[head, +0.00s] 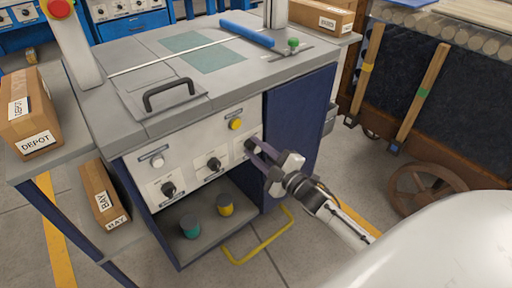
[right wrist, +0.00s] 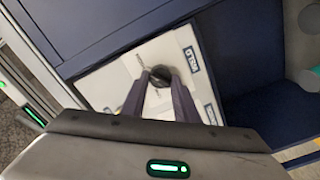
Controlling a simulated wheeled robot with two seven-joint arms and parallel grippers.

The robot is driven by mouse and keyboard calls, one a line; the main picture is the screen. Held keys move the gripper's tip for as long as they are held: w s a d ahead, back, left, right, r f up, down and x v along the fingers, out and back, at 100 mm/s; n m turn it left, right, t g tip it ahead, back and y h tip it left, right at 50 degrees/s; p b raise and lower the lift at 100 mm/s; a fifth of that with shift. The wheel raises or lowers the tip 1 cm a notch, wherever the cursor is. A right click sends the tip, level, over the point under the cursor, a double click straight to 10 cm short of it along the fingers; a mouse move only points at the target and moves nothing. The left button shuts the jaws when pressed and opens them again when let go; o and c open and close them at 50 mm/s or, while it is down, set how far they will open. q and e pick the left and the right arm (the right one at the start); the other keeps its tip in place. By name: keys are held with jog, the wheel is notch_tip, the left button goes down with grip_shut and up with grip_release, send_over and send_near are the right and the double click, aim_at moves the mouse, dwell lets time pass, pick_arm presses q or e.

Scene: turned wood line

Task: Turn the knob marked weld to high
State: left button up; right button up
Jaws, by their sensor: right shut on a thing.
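A pale panel (head: 205,140) on the front of the grey-topped workbench carries three black knobs in a row. My right gripper (head: 256,148) reaches in from the right and is shut on the right-hand black knob (head: 249,146). In the right wrist view the two fingers (right wrist: 159,84) are on either side of this knob (right wrist: 160,75), on a white plate. A dark label (right wrist: 191,58) is beside it, but I cannot read it surely. The middle knob (head: 213,164) and left knob (head: 168,188) are free. The fingers partly hide the held knob's pointer. My left gripper is not in view.
A yellow button (head: 236,124) and a white one (head: 157,161) sit above the knobs. Teal (head: 190,226) and yellow (head: 225,205) pots stand on the shelf below. A yellow floor rail (head: 262,249) lies in front. A DEPOT box (head: 34,112) stands left.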

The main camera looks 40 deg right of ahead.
dwell(0.4)
jog(key=o, duration=1.1)
jog(key=shift+c, duration=0.2)
pick_arm(q)
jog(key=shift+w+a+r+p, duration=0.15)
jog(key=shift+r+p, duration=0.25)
jog(key=shift+p, duration=0.55)
pick_arm(e)
jog(key=s, duration=1)
jog(key=shift+s+d, duration=0.2)
jog(key=shift+d, duration=0.2)
